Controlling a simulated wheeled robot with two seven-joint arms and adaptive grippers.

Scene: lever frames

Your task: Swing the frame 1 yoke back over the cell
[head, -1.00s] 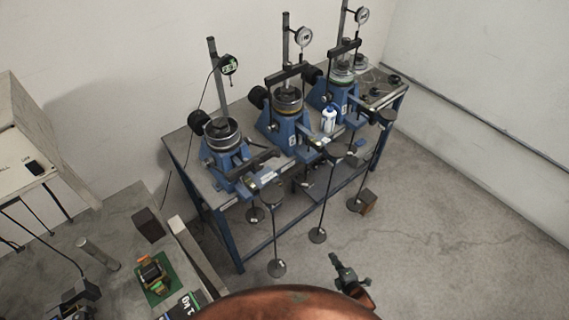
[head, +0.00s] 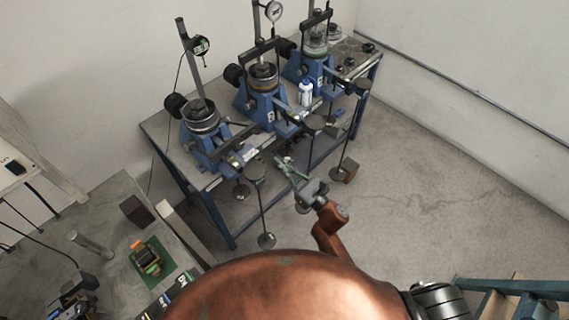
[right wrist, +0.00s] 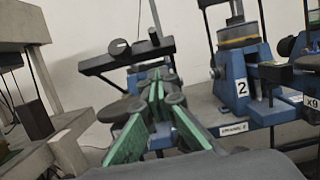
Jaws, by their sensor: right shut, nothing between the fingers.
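Frame 1 is the leftmost blue lever frame (head: 208,152) on the bench. Its cell (head: 201,117) is uncovered on top. Its dark yoke (head: 231,145) is swung down to the front of the cell. In the right wrist view the black yoke bar (right wrist: 127,57) lies beyond the fingertips, to the upper left. My right gripper (head: 283,163) is shut and empty, in front of the bench and right of the yoke, apart from it. Its green-padded fingers meet in the right wrist view (right wrist: 160,90). My left gripper is not in view.
Frame 2 (head: 262,100) and a third frame (head: 313,68) stand to the right with yokes upright over their cells. Hangers with weight discs (head: 266,241) hang before the bench. A white bottle (head: 306,94) stands between frames. Open floor (head: 440,200) lies right.

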